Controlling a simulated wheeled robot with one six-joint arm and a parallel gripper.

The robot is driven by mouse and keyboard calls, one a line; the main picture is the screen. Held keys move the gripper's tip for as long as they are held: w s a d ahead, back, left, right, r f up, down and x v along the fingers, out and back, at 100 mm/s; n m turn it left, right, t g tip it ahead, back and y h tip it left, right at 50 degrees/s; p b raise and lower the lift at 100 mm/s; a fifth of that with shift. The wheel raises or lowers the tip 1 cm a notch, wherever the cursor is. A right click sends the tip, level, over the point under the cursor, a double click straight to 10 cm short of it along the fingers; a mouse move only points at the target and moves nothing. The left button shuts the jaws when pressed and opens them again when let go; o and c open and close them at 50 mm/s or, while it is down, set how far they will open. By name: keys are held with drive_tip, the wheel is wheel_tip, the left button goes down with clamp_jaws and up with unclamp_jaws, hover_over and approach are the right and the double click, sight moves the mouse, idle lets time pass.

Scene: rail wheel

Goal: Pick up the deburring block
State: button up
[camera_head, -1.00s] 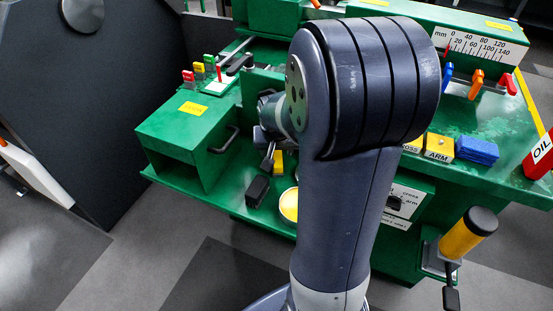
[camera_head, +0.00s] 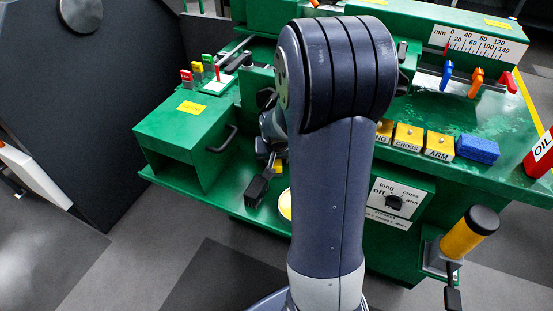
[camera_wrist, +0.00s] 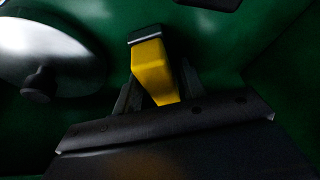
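A yellow block with a dark grey end, which I take to be the deburring block, shows in the wrist view (camera_wrist: 156,72). A small bit of yellow, probably the same block, shows by my wrist in the head view (camera_head: 278,168), mostly hidden. My gripper (camera_wrist: 158,78) has one dark finger on each side of the block, close to its flanks. The wrist view is dark, and I cannot tell whether the fingers press on it. The block appears low over or on the green surface.
A round grey dish with a black knob (camera_wrist: 42,75) lies left of the block. A green box with a handle (camera_head: 190,142) stands left of my wrist. Yellow labelled blocks (camera_head: 408,138) and a blue block (camera_head: 478,149) sit on the bench to the right.

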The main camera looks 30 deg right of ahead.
clamp_jaws()
drive_tip(key=shift+r, duration=0.1)
drive_tip(key=shift+s+a+r, duration=0.15)
drive_tip(key=shift+s+r, duration=0.15)
drive_tip(key=shift+r, duration=0.05)
drive_tip(key=s+a+r, duration=0.2)
drive_tip(key=s, duration=0.2)
drive_tip(key=s+a+r+p, duration=0.1)
drive_tip(key=s+a+r, duration=0.1)
drive_tip(key=s, duration=0.2)
drive_tip(key=s+a+r, duration=0.1)
drive_tip(key=s+r, duration=0.2)
drive_tip(key=s, duration=0.1)
drive_tip(key=shift+a+p, duration=0.35)
drive_tip(key=shift+a, duration=0.05)
